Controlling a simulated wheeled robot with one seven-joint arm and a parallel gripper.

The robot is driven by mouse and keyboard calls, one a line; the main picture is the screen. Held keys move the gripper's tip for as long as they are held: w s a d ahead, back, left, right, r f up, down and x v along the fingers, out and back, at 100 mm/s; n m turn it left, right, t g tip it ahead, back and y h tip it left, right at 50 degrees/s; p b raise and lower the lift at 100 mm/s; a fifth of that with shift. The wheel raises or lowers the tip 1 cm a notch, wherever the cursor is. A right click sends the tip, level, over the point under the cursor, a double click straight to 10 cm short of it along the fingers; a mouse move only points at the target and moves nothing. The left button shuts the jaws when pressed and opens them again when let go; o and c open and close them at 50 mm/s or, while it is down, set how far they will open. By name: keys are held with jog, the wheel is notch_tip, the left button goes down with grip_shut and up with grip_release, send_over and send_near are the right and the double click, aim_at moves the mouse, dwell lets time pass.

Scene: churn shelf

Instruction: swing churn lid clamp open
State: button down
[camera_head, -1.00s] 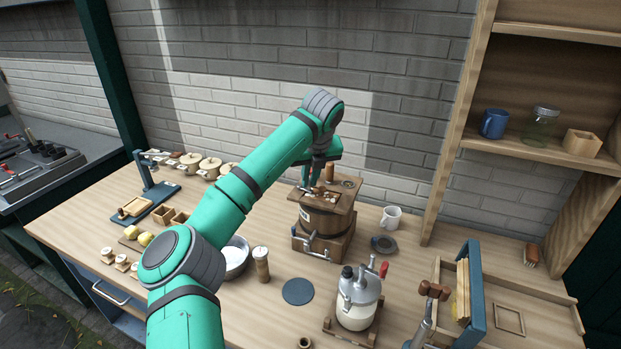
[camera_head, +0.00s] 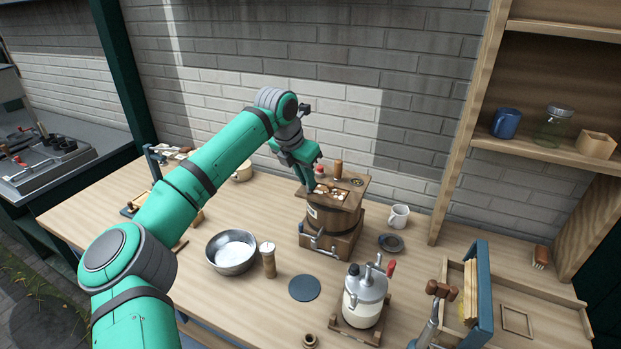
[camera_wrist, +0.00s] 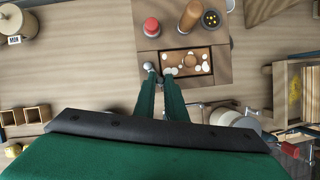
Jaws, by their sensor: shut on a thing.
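The wooden churn (camera_head: 330,222) stands near the back of the bench. Its square top has an opening with pale pieces inside, seen in the wrist view below a red knob (camera_wrist: 151,27) and a brown wooden post (camera_wrist: 190,15). My gripper (camera_head: 312,186) reaches down at the top's left edge. In the wrist view my gripper (camera_wrist: 158,72) has its narrow fingers close together beside the opening. It is shut on a small part there, apparently the lid clamp, mostly hidden by the fingers. The clamp's exact angle cannot be made out.
A metal bowl (camera_head: 232,252), a shaker (camera_head: 268,260) and a dark disc (camera_head: 304,288) lie in front and left. A white mug (camera_head: 398,216) stands right of the churn. A lidded jar (camera_head: 365,296) with a red handle is at the front. The wall shelf (camera_head: 560,150) is right.

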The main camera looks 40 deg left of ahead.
jog(key=m, duration=0.2)
jog(key=a+m+h, duration=0.1)
jog(key=m, duration=0.1)
jog(key=a+m+h, duration=0.1)
jog(key=m, duration=0.1)
jog(key=shift+s+r+g, duration=0.1)
jog(key=shift+s+g, duration=0.2)
dwell(0.4)
jog(key=c, duration=1.8)
grip_release()
jog(key=v, duration=1)
jog(key=shift+s+a+r, duration=0.1)
jog(key=shift+a+r, duration=0.2)
jog(key=shift+r, duration=0.05)
